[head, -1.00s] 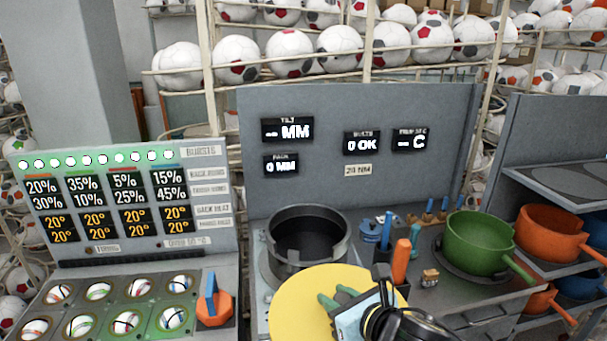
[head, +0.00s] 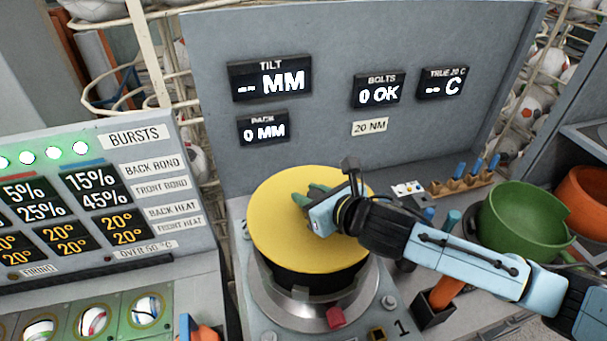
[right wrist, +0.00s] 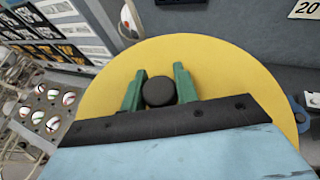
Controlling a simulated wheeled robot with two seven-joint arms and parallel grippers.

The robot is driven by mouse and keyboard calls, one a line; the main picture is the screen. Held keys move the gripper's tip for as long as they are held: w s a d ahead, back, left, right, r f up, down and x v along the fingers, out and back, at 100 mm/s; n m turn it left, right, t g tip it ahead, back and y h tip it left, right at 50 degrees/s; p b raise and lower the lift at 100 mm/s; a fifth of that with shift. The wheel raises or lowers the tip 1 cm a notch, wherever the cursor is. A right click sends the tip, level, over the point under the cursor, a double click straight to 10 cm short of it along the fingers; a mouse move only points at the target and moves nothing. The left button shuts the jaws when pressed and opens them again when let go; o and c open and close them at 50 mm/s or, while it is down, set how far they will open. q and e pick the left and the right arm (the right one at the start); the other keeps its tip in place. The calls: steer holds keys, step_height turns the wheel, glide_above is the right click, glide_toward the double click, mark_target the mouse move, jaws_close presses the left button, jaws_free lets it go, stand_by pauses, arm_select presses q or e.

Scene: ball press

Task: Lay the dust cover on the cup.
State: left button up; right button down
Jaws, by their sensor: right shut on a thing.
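The dust cover (head: 277,228) is a flat yellow disc in the head view. It lies over the top of the cup (head: 318,282), whose dark outer wall shows below the disc's front edge. The cup's opening is hidden, and I cannot tell whether the cover touches the rim. My right gripper (head: 313,194) is above the disc, its green fingers shut on the cover's knob. In the right wrist view, the black round knob (right wrist: 159,92) is between the two fingers, with the yellow cover (right wrist: 225,75) spreading around it. My left gripper is not in view.
The cup stands on a silver round base (head: 285,305) before a grey panel with displays. A green pot (head: 522,222) and an orange pot (head: 585,195) are at the right. A tray of balls (head: 92,318) is at the lower left.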

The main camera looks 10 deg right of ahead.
steer(key=shift+s+r, duration=0.2)
steer(key=shift+s, duration=0.2)
steer(key=shift+w+f+b, duration=0.1)
steer(key=shift+f+b, duration=0.3)
steer(key=shift+f, duration=1.15)
steer(key=shift+f+b, duration=0.5)
steer(key=shift+f, duration=0.45)
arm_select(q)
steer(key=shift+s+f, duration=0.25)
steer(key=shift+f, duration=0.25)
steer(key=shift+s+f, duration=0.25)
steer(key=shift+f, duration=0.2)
arm_select(e)
steer(key=shift+f, duration=0.2)
arm_select(q)
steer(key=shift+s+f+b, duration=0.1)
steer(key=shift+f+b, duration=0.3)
steer(key=shift+b, duration=0.05)
arm_select(e)
steer(key=shift+f, duration=0.8)
steer(key=c, duration=1)
jaws_free()
steer(key=shift+f, duration=0.1)
steer(key=shift+d, duration=0.1)
